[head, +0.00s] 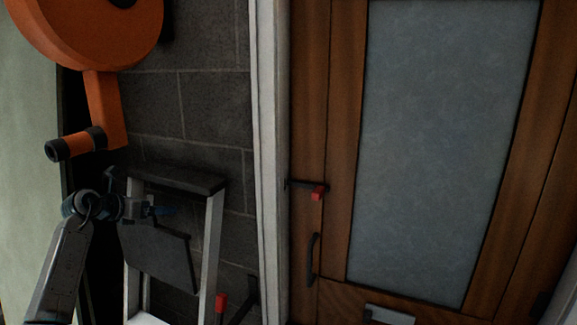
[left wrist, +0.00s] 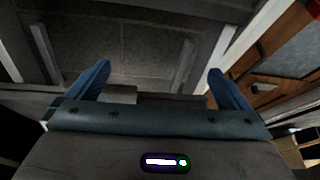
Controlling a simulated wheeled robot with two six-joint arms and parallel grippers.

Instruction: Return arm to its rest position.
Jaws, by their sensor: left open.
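My left arm (head: 62,262) comes in from the lower left of the head view. Its gripper (head: 160,211) points right, in front of a folding step ladder (head: 213,240). In the left wrist view the two blue fingers of the left gripper (left wrist: 159,80) are spread wide apart with nothing between them. Whether the gripper touches the ladder cannot be told. My right arm and gripper are not in view.
A wooden door (head: 310,110) with a frosted pane (head: 440,140), a dark handle (head: 313,258) and a red-tipped lever (head: 317,192) stands at the right. An orange hose reel (head: 105,30) hangs upper left. A dark block wall (head: 210,100) is behind the ladder.

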